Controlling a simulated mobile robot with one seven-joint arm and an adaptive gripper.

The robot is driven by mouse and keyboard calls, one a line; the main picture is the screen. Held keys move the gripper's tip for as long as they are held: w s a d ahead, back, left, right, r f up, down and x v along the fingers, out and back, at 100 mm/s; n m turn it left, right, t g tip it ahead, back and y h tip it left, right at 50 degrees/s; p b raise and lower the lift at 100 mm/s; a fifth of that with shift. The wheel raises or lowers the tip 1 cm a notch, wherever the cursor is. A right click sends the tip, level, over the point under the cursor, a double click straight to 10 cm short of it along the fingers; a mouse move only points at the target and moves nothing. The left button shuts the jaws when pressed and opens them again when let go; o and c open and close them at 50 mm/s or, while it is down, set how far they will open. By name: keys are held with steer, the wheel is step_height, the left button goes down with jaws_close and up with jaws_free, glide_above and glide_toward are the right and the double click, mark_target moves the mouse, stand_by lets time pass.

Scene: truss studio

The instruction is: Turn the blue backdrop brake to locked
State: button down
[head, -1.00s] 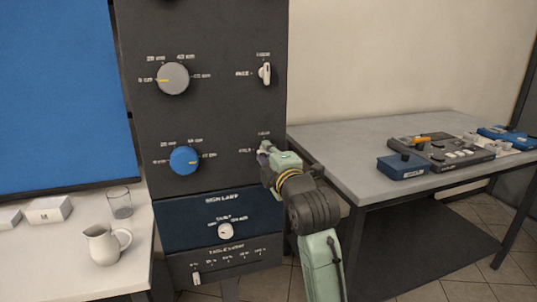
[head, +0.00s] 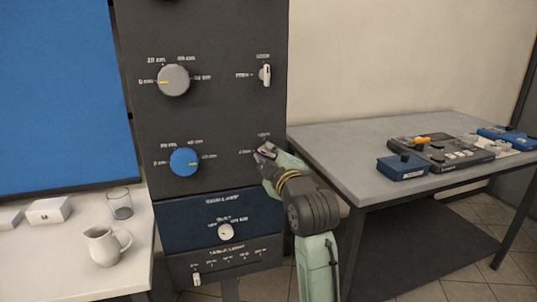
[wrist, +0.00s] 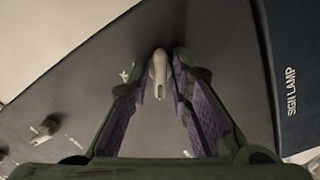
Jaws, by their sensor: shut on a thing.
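The blue backdrop brake is a small pale lever (wrist: 158,72) on the dark panel, right of the blue knob (head: 184,161). In the wrist view it stands between the purple-padded fingers of my gripper (wrist: 163,68), which is shut on it.
Above are a grey knob (head: 173,81) and a similar pale lever (head: 265,75). Below is a sign lamp switch (head: 225,232) and a slider (head: 197,279). A jug (head: 103,246) and glass (head: 120,205) stand at left. A grey table (head: 350,160) with control boxes is at right.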

steer(key=m+p, duration=0.2)
steer(key=m, duration=0.4)
steer(key=shift+m, duration=0.3)
steer(key=m+p, duration=0.2)
steer(key=m, duration=0.3)
steer(key=shift+f+m, duration=0.1)
steer(key=shift+m, duration=0.2)
steer(key=c, duration=1.7)
jaws_free()
steer(key=v, duration=1.2)
